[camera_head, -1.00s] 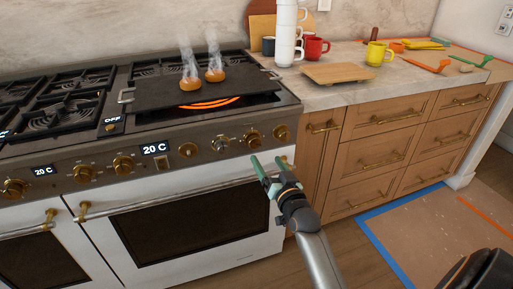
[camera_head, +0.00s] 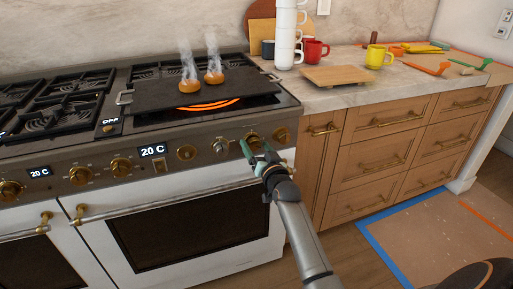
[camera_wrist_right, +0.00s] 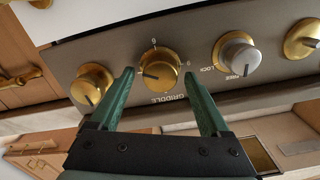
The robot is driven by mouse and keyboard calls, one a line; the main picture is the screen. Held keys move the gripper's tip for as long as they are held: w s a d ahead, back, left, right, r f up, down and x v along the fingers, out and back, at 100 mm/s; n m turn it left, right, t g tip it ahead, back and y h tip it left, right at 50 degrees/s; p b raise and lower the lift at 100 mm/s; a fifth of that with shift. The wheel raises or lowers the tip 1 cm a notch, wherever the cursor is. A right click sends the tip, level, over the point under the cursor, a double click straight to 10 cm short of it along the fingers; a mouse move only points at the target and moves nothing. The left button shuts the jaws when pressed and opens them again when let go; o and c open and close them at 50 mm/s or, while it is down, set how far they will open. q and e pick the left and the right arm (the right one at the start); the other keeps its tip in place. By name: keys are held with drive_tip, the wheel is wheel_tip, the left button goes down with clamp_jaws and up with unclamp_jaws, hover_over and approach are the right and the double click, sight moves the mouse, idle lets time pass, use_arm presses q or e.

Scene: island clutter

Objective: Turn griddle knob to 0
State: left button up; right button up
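The griddle knob (camera_wrist_right: 160,70) is a round brass knob on the stove's front panel, with a dark pointer line and GRIDDLE printed beside it. The wrist view is upside down relative to the panel. My right gripper (camera_wrist_right: 158,74) is open, its two green fingers on either side of the griddle knob in this view; contact cannot be told. In the head view the right gripper (camera_head: 256,147) is at the panel and partly covers the griddle knob (camera_head: 253,137). The pointer's exact number is hard to read. My left gripper is not in view.
A silver LOCK/FREE knob (camera_wrist_right: 238,55) and another brass knob (camera_wrist_right: 92,83) flank the griddle knob. The oven handle (camera_head: 170,198) runs below. Above, a dark griddle plate (camera_head: 150,98) holds two steaming brown patties (camera_head: 190,86) over a glowing burner (camera_head: 208,104).

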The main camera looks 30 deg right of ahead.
clamp_jaws()
idle(0.4)
